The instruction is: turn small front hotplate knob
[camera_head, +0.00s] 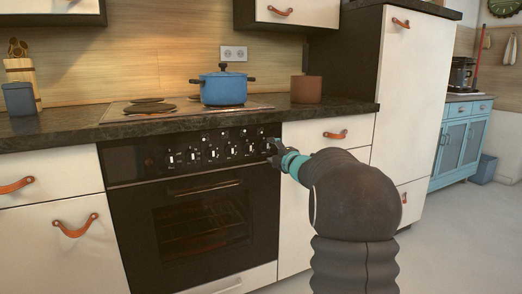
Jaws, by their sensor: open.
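The black oven front carries a row of several dark knobs with white marks (205,152) below the counter edge. Which one is the small front hotplate knob cannot be told at this size. The stove top (190,107) holds hotplates. My gripper (272,144) is at the right end of the knob row, close to the panel. The gripper is small here and its fingers are partly hidden by the teal wrist. It is open. Whether it touches a knob cannot be told.
A blue pot (224,89) stands on the stove top's right part. A brown pot (306,90) stands on the counter (345,106) to its right. The oven handle (205,189) sticks out below the panel. White drawers with leather pulls (335,134) flank the oven. Floor at right is clear.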

